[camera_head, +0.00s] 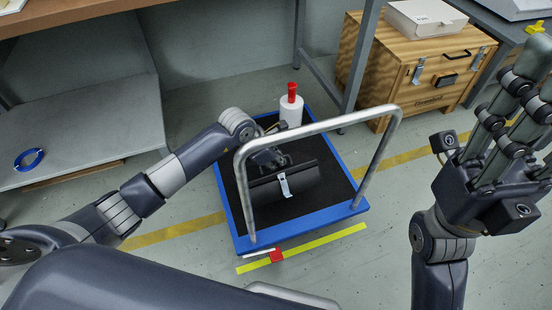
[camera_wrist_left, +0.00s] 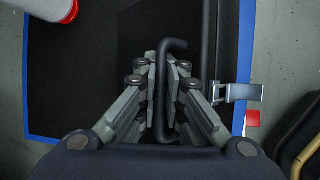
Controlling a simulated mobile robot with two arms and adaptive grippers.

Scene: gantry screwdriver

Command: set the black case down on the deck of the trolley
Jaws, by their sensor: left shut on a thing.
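The black case (camera_head: 300,188), with a silver latch on its front, is over the black deck (camera_head: 232,181) of the blue-rimmed trolley, behind the trolley's grey push bar. I cannot tell whether its underside touches the deck. My left gripper (camera_head: 268,160) is above the case. In the left wrist view its fingers (camera_wrist_left: 165,85) are shut on the case's black bar handle (camera_wrist_left: 164,60), and the latch (camera_wrist_left: 238,92) shows to the right. The gripper and bar hide parts of the case. My right gripper (camera_head: 532,75) is raised at the right, open and empty.
A white bottle with a red cap (camera_head: 291,105) stands at the deck's back. The push bar (camera_head: 243,190) arches over the front. A wooden crate (camera_head: 385,75) bearing a white box (camera_head: 427,17) is behind right. A shelf (camera_head: 100,130) is at left; yellow tape marks the floor.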

